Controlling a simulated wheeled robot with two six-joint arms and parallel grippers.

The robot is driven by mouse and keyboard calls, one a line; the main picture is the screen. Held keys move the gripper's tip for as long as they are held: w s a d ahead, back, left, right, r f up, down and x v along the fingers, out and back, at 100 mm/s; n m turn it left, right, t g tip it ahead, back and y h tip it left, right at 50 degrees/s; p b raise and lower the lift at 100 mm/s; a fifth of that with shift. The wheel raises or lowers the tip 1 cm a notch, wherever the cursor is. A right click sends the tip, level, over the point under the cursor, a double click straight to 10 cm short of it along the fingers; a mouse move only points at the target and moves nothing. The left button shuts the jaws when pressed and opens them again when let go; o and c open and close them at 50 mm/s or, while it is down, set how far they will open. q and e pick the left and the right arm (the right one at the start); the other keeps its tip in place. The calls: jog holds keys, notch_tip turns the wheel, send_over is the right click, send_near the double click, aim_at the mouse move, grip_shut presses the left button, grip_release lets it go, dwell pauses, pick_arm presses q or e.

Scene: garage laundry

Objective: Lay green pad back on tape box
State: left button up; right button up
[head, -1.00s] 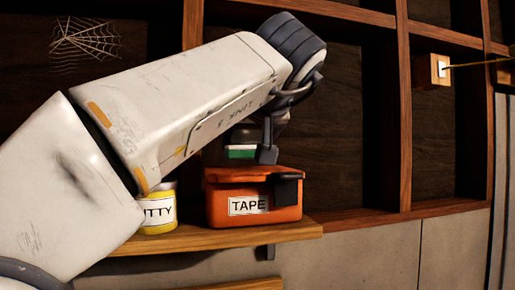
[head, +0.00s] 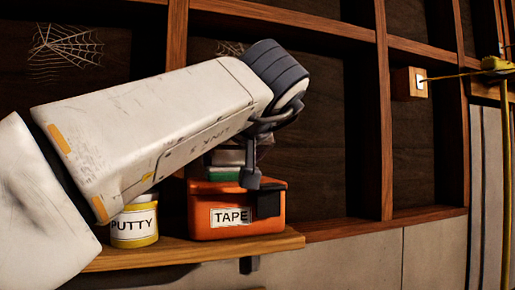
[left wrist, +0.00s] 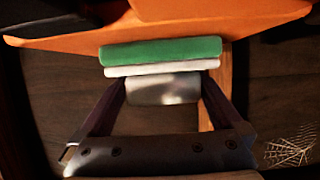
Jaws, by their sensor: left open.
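The orange tape box (head: 200,225), with a white TAPE label and a dark latch, stands on a wooden shelf. The green pad (head: 224,174) lies flat at its lid, apparently touching it. In the left wrist view the tape box (left wrist: 200,20) is at the top, with the green pad (left wrist: 160,51) and its white layer against it. My left gripper (head: 240,180) is over the box's lid. In the left wrist view my left gripper (left wrist: 163,88) is open, its fingers either side of a grey block joined to the pad. My right gripper is not in view.
A yellow-and-white PUTTY tub (head: 135,226) stands left of the box, partly behind my left arm. The shelf (head: 190,252) ends just right of the box. A wooden block with a switch (head: 408,84) and a yellow cord are at the upper right.

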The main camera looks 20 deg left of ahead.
pick_arm(q)
jog(key=b+v, duration=0.1)
jog(key=v, duration=1)
jog(key=shift+s+d+r, duration=0.1)
jog(key=shift+s+d, duration=0.1)
jog(key=shift+s, duration=0.1)
jog(key=shift+a, duration=0.1)
jog(key=p+x, duration=0.1)
jog(key=x, duration=1.1)
jog(key=shift+r, duration=0.9)
jog(key=shift+f, duration=0.1)
